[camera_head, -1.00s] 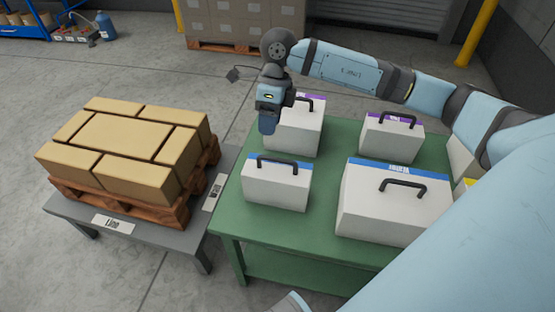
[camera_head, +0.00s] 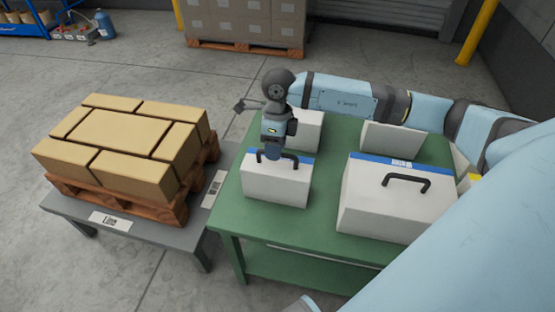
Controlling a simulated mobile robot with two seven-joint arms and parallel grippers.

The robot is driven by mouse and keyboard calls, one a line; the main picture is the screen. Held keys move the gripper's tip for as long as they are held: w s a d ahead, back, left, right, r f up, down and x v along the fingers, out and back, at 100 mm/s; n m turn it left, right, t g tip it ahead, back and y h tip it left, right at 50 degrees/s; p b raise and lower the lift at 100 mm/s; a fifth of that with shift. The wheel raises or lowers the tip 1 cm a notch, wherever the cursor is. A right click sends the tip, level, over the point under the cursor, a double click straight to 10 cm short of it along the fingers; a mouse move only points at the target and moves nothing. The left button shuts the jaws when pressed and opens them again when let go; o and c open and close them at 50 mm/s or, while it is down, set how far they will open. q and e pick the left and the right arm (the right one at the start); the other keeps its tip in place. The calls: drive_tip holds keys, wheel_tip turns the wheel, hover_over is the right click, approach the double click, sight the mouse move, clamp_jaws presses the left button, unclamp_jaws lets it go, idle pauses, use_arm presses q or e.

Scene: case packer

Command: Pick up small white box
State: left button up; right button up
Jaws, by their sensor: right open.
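A small white box (camera_head: 277,189) with a blue stripe and a black top handle stands upright at the front left of the green table (camera_head: 255,228). My right gripper (camera_head: 273,153) hangs over this box, at its handle, with its fingers pointing down. It is open. Whether its fingers touch or straddle the handle is hard to tell. A second small white box (camera_head: 307,132) stands behind, partly hidden by the gripper. Another small white box (camera_head: 392,141) stands at the back right, its top hidden by my arm. My left gripper is not in view.
A larger white box (camera_head: 392,211) with a blue stripe and black handle stands at the table's front right. On the left, a grey table (camera_head: 150,228) bears a wooden pallet (camera_head: 185,205) of brown cartons (camera_head: 112,134). Stacked cartons (camera_head: 245,20) stand at the back.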

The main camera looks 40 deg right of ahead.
sight(278, 173)
drive_tip(key=shift+s+a+f, duration=0.1)
drive_tip(key=shift+f, duration=0.55)
drive_tip(key=shift+s+a+f, duration=0.1)
drive_tip(key=shift+f, duration=0.5)
clamp_jaws()
drive_tip(key=shift+r, duration=0.1)
